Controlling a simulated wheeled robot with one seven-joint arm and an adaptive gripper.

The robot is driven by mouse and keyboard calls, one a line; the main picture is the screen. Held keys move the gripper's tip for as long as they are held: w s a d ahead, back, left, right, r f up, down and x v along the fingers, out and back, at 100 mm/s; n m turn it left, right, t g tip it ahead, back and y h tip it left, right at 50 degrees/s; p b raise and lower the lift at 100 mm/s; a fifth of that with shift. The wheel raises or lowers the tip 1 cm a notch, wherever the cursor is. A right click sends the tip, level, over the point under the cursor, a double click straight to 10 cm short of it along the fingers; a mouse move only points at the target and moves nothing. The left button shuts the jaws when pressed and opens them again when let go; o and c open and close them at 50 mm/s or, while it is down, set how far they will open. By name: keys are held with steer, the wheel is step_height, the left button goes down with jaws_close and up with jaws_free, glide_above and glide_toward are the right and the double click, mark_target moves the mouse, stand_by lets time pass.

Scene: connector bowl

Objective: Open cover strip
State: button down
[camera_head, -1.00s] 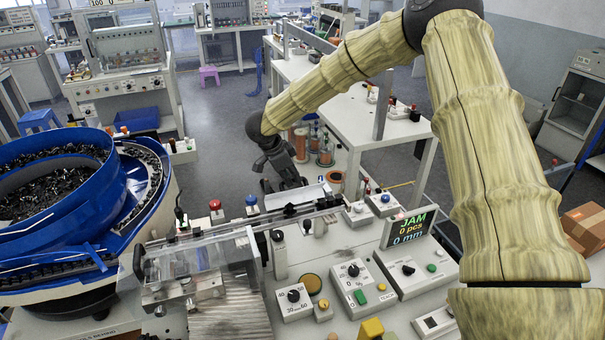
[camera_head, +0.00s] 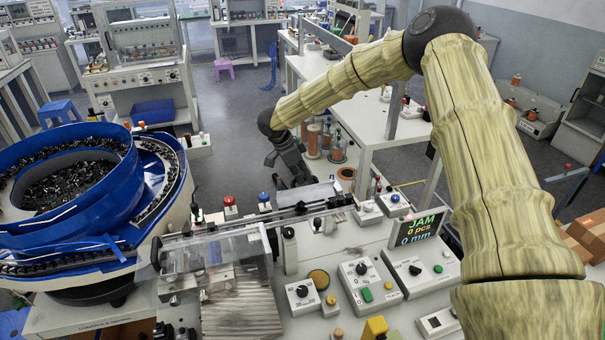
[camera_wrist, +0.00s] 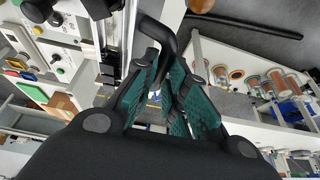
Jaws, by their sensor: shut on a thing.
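My gripper (camera_head: 294,180) is at the far side of the feeder track, beside a pale, narrow strip (camera_head: 318,191) that looks like the cover strip. In the wrist view my gripper (camera_wrist: 168,85) has its green-padded fingers closed around a bent black handle (camera_wrist: 158,32). The handle curves up from between the fingers next to a long metal rail (camera_wrist: 128,45). The gripped part is hidden between the pads. In the head view the grip is too small and dark to make out. I cannot tell how far the strip is lifted.
The long track (camera_head: 240,221) runs from the blue bowl feeder (camera_head: 75,235) past a clear guard (camera_head: 215,255). A rear table (camera_head: 365,145) with copper spools stands behind my gripper.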

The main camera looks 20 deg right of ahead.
steer(key=shift+w+r, duration=0.25)
steer(key=shift+w, duration=0.1)
steer(key=c, duration=1.5)
jaws_free()
steer(key=shift+w+f, duration=0.1)
steer(key=shift+o, duration=0.2)
steer(key=shift+w+f, duration=0.2)
steer(key=shift+f, duration=0.05)
steer(key=shift+s, duration=0.1)
steer(key=shift+s, duration=0.15)
steer(key=v, duration=1.2)
steer(key=shift+d, duration=0.15)
